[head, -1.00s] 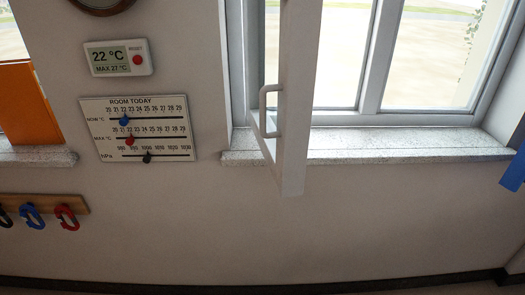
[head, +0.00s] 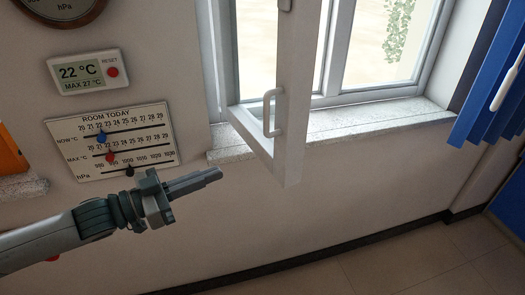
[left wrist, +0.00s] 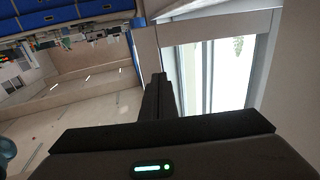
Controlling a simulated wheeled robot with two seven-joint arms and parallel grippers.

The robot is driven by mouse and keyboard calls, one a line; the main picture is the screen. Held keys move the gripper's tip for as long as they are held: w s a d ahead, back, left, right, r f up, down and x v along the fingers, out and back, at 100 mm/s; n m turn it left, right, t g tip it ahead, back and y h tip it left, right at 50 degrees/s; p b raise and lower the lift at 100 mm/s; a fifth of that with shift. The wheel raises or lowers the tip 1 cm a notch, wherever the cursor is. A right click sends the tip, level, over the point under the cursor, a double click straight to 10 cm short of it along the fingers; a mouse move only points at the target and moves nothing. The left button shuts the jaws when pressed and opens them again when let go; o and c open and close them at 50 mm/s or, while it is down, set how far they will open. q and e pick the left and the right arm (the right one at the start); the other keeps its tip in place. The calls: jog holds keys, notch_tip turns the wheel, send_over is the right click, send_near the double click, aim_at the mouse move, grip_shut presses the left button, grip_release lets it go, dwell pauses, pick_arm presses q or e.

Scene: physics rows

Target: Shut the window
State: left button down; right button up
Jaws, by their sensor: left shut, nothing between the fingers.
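The window's white casement (head: 292,110) stands open, swung into the room, with a pale pull handle (head: 272,112) on its face. The window frame (head: 335,60) behind it opens on a bright outdoor ground. My left gripper (head: 218,174) is in the head view, shut and empty, its fingers pointing right. It is left of the casement's lower corner and below the sill, apart from the casement in the picture. In the left wrist view my shut fingers (left wrist: 158,82) point up the picture, with the bright window (left wrist: 215,75) to their right. My right gripper is not in view.
A speckled stone sill (head: 235,148) runs under the window. A ROOM TODAY slider board (head: 124,140) and a thermometer display (head: 86,73) hang on the wall at left. Blue blinds (head: 490,100) hang at right. The floor (head: 400,262) below the window looks clear.

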aim_at(277, 151)
pick_arm(q)
jog(key=shift+s+d+r+g, duration=0.15)
jog(key=shift+s+r+g, duration=0.15)
jog(key=shift+s+r, duration=0.45)
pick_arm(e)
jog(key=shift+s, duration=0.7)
pick_arm(q)
jog(key=shift+w+d, duration=0.1)
jog(key=shift+w, duration=0.05)
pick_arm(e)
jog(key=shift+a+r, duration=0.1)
